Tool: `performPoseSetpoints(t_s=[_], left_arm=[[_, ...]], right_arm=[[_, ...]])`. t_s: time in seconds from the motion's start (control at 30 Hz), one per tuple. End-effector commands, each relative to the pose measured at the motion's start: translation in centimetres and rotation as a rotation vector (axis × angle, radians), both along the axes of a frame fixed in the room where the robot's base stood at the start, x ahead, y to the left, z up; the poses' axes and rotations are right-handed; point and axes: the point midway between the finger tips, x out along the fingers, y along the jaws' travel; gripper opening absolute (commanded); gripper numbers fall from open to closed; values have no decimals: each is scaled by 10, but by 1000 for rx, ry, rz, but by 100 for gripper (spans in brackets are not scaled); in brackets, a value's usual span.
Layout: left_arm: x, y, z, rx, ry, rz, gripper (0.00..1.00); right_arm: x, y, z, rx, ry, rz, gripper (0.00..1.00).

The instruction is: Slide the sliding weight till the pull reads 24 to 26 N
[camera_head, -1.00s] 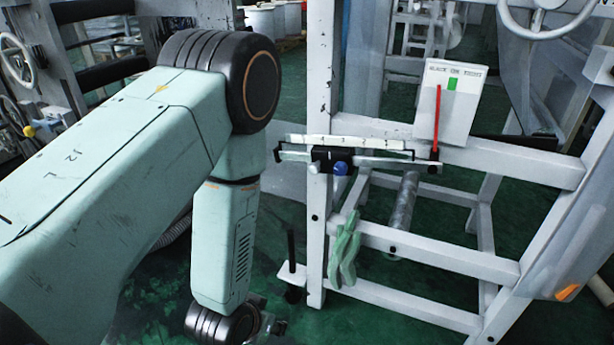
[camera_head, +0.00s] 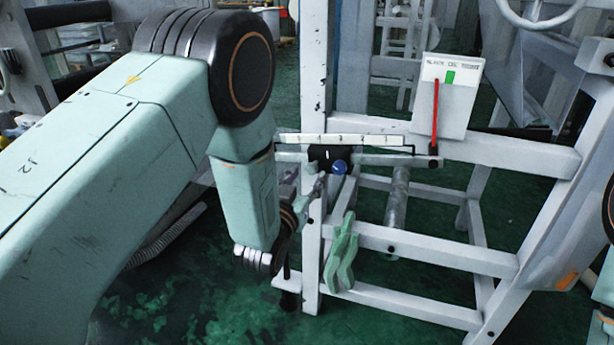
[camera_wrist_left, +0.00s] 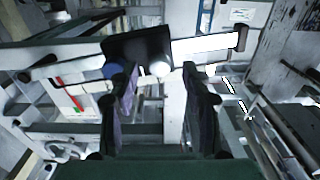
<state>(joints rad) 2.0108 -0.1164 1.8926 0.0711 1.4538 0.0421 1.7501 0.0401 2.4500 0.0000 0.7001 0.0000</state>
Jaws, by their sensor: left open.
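The sliding weight (camera_head: 321,154) is a black block with a blue knob (camera_head: 339,168). It sits on a horizontal bar (camera_head: 385,160) left of the bar's middle, under a white scale strip (camera_head: 345,139). At right a tilted white card (camera_head: 447,92) carries a green mark (camera_head: 450,77) and a red needle (camera_head: 435,115). The needle stands nearly upright, left of the mark. My left gripper (camera_head: 314,186) is just below and left of the weight. In the left wrist view its open fingers (camera_wrist_left: 162,85) point at the black block (camera_wrist_left: 135,46); no contact is clear.
A pale grey frame (camera_head: 313,90) carries the bar, with its upright post close to my left gripper. Green gloves (camera_head: 341,258) hang on a lower rail. A handwheel (camera_head: 540,15) is at upper right. Green floor (camera_head: 170,300) is clear at lower left.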

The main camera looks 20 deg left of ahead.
Motion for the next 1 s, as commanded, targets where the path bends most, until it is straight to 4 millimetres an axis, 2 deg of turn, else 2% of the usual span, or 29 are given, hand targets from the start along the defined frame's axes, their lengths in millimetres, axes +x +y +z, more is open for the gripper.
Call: performPoseSetpoints(t_s=[0.2, 0.53, 1.0], left_arm=[[22, 1, -1, 1, 0, 0, 48], [25, 3, 0, 1, 2, 1, 48], [25, 3, 0, 1, 2, 1, 9]], right_arm=[[0, 0, -6, 0, 0, 0, 0], [0, 0, -6, 0, 0, 0, 0], [0, 0, -6, 0, 0, 0, 0]])
